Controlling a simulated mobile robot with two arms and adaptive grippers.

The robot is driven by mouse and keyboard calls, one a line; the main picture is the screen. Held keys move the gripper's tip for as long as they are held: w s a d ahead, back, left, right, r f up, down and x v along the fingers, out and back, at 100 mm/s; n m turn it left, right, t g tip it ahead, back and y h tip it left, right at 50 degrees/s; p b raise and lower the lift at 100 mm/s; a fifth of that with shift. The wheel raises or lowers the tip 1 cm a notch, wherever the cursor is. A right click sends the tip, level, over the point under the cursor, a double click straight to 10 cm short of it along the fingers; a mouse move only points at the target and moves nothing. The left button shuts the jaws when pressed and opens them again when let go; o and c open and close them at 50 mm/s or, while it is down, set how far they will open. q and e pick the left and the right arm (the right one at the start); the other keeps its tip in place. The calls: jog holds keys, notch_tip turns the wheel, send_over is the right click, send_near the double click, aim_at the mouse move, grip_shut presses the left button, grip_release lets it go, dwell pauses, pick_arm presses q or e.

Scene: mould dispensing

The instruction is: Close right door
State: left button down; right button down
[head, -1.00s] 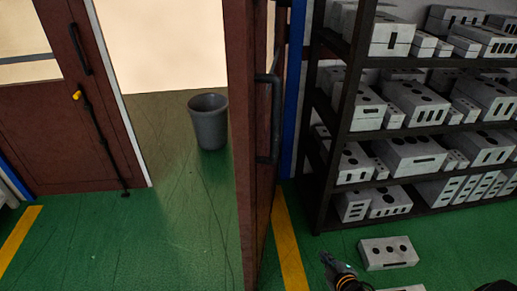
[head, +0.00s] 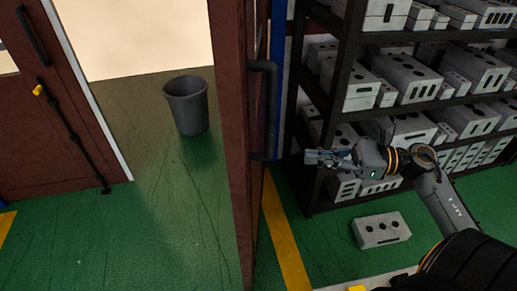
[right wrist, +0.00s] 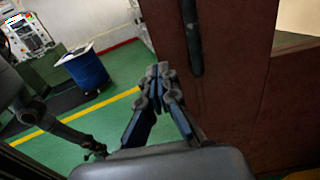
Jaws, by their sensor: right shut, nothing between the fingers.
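The right door (head: 232,140) is brown and stands open, seen nearly edge-on in the middle of the head view. Its dark vertical handle (head: 264,112) is on the side facing right. In the right wrist view the door (right wrist: 235,90) fills the right half, with the handle (right wrist: 192,35) at the top. My right gripper (head: 312,157) is shut and empty, pointing left at the door, just right of the handle's lower end in the head view. In the right wrist view its fingertips (right wrist: 160,75) are left of and below the handle, with no contact visible. My left gripper is out of view.
The left door (head: 50,130) stands at the left. A grey bin (head: 187,104) is in the doorway. A dark shelf rack (head: 345,82) with grey blocks is close to my right arm, and a block (head: 381,230) lies on the floor. A blue barrel (right wrist: 86,72) stands farther off.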

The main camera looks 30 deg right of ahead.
aim_at(246, 153)
jog(key=p+x, duration=0.1)
jog(key=x, duration=0.4)
jog(key=p+x, duration=0.2)
jog(key=x, duration=0.4)
jog(key=shift+r+p, duration=0.25)
jog(key=shift+p, duration=0.05)
jog(key=shift+w+a+f, duration=0.2)
jog(key=shift+w+a, duration=0.15)
jog(key=shift+a, duration=0.2)
